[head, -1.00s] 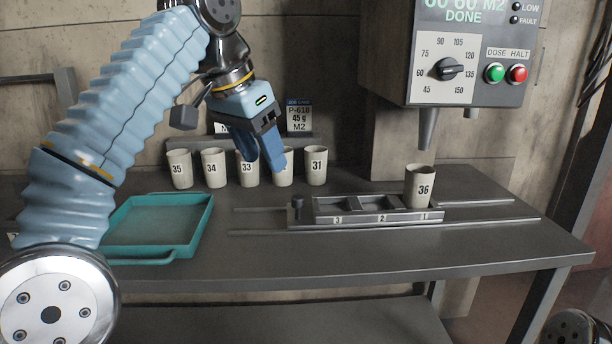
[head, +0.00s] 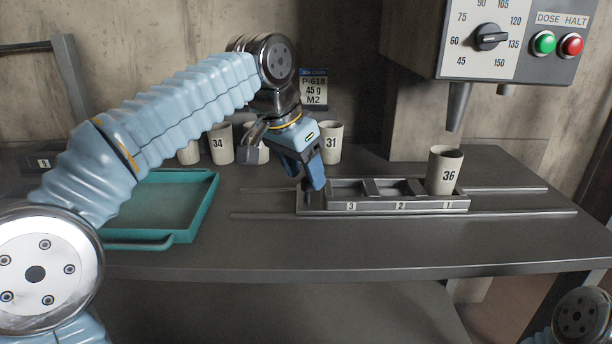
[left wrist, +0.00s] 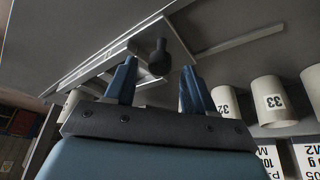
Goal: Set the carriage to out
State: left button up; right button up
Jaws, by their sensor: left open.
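The carriage (head: 400,206) is a grey metal holder with slots labelled 3, 2 and 1, sitting on rails on the bench. Cup 36 (head: 446,172) stands upright in slot 1; slots 3 and 2 look empty. A dark knob (left wrist: 158,55) stands at the carriage's left end, partly hidden by my gripper in the head view. My left gripper (head: 312,182) is open, pointing down at the knob. In the left wrist view its blue fingers (left wrist: 158,72) stand either side of the knob, with gaps showing. My right gripper is out of view.
A teal tray (head: 203,210) lies left of the carriage. Cup 31 (head: 331,142), cup 34 (head: 221,145) and other cups stand in a row behind my gripper. The dispenser's nozzle (head: 458,105) hangs above cup 36. The bench front is clear.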

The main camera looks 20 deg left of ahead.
pick_arm(q)
jog(key=shift+x, duration=0.95)
jog(key=shift+c, duration=0.5)
grip_shut()
